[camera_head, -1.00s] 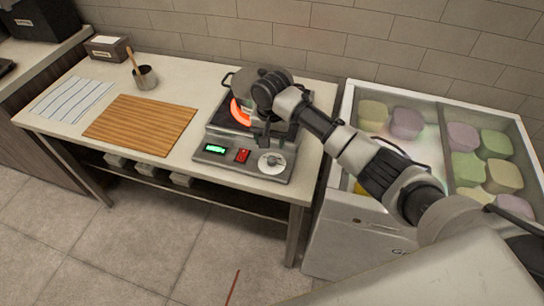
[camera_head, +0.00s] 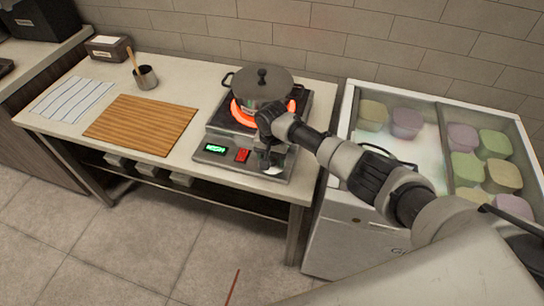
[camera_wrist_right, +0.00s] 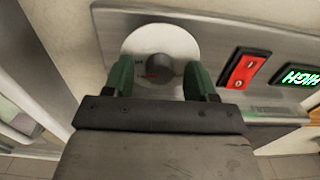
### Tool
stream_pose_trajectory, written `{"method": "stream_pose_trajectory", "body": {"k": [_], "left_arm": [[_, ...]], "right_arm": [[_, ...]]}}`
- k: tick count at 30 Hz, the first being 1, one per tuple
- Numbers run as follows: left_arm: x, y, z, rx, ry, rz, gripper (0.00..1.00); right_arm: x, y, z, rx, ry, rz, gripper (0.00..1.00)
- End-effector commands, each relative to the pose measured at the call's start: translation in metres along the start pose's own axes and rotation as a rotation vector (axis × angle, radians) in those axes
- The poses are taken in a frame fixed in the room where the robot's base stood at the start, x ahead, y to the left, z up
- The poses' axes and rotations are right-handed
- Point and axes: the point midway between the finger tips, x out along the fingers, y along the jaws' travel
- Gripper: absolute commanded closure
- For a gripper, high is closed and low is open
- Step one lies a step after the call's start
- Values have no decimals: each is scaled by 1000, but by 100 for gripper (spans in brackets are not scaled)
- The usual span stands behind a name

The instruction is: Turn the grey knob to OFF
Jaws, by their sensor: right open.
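The grey knob (camera_wrist_right: 158,68) sits on a white round dial in the right wrist view, with a small red mark on its left side. My right gripper (camera_wrist_right: 160,82) is open, its two green fingertips on either side of the knob; I cannot tell whether they touch it. In the head view my right gripper (camera_head: 268,155) hides the knob, and only part of the white dial (camera_head: 275,170) shows. The cooker's display (camera_head: 215,148) glows green and reads HIGH in the right wrist view (camera_wrist_right: 300,78). My left gripper is not in view.
A lidded pot (camera_head: 262,88) stands on the glowing red burner (camera_head: 240,114) behind my gripper. A red switch (camera_head: 242,155) is beside the display. A cutting board (camera_head: 140,125) lies left on the table. A chest freezer (camera_head: 325,230) stands right.

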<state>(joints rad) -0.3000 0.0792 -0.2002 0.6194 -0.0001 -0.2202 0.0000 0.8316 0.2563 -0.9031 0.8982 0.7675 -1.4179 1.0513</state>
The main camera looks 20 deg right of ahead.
Motion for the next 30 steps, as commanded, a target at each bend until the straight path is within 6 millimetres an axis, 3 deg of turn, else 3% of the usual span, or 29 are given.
{"method": "stream_pose_trajectory", "body": {"k": [5, 15, 30], "left_arm": [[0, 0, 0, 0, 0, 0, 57], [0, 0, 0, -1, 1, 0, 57], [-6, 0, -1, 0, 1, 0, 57]], "right_arm": [[0, 0, 0, 0, 0, 0, 43], [0, 0, 0, 0, 0, 0, 92], [-1, 0, 0, -146, -1, -1, 92]]}}
